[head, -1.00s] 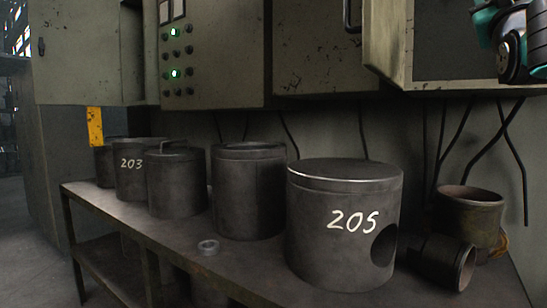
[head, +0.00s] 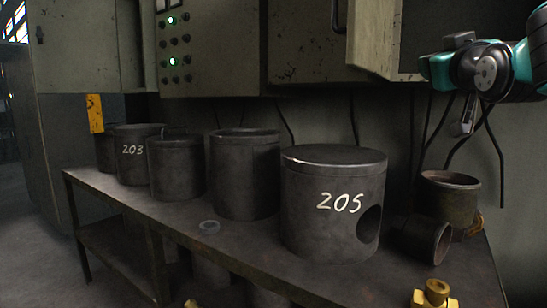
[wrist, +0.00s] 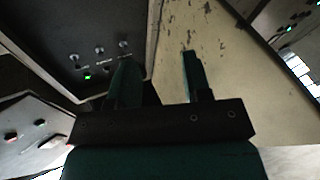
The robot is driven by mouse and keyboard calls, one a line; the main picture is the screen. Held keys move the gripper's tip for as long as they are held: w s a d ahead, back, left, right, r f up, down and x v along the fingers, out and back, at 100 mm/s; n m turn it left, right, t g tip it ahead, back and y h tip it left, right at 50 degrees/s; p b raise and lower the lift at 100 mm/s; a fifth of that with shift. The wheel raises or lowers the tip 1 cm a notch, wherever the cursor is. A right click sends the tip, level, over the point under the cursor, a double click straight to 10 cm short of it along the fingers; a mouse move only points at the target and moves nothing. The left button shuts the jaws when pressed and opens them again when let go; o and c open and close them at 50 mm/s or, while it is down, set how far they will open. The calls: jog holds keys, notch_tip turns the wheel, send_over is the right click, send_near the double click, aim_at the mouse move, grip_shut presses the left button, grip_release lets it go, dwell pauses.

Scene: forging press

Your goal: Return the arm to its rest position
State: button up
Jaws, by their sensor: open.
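My arm shows at the upper right of the head view, a teal and black wrist in front of the wall cabinets. A small grey end piece hangs below it, and I cannot make out the fingers there. In the wrist view my gripper (wrist: 157,75) is open, its two teal fingers apart with nothing between them. Behind the fingers are a dark control panel (wrist: 95,30) with a green light and a pale, chipped cabinet surface (wrist: 215,50).
A metal bench (head: 265,262) runs below, bearing several dark cylinders, among them one marked 205 (head: 320,215) and one marked 203 (head: 130,165). A brass fitting (head: 433,293) shows at the front. An open cabinet door (head: 372,40) is close left of my arm.

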jog(key=s+a+f+n+g+y+p, duration=0.1)
jog(key=s+a+f+g+y, duration=0.15)
jog(key=f, duration=0.25)
jog(key=s+a+f+g+y+p, duration=0.1)
jog(key=s+a+f+g, duration=0.2)
jog(key=a+f+g, duration=0.15)
jog(key=s+a+f+n+g+y+p, duration=0.1)
jog(key=s+a+f+g+y+p, duration=0.15)
jog(key=f, duration=0.35)
jog(key=s+a+f+n+g, duration=0.1)
jog(key=s+f+g, duration=0.2)
jog(key=s, duration=0.4)
jog(key=s+a+f+n+g+p, duration=0.1)
jog(key=s+a+f+g, duration=0.1)
jog(key=s+f+g, duration=0.2)
jog(key=s+a+f+g, duration=0.2)
jog(key=s+f+g, duration=0.1)
jog(key=s, duration=0.7)
jog(key=shift+a+f+n+y+p, duration=0.25)
jog(key=shift+n+y+p, duration=0.05)
jog(key=shift+n+p, duration=0.1)
